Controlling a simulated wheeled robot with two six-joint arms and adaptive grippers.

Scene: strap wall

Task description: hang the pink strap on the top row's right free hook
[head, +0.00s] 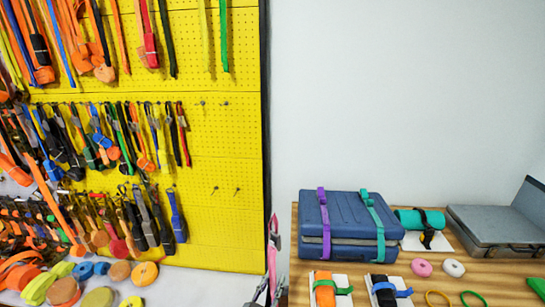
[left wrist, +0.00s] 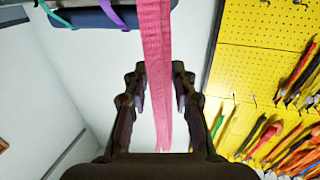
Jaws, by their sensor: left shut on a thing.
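The pink strap (head: 271,262) hangs at the right edge of the yellow board, low in the head view. In the left wrist view the pink strap (left wrist: 155,45) runs as a long band down between the dark fingers. My left gripper (left wrist: 157,100) is shut on it. In the head view my left gripper (head: 275,240) is small and partly hidden by the strap, in front of the gap between board and table. The uppermost straps on the yellow board (head: 230,140) hang from above the head view's frame, so their hooks are hidden. My right gripper is not in view.
Two bare hooks (head: 213,103) show in the middle row, and two more (head: 225,190) lower down. Many coloured straps crowd the board's left. A wooden table (head: 440,266) at right holds a blue case (head: 341,225), a grey case (head: 490,226) and strap rolls. The white wall is clear.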

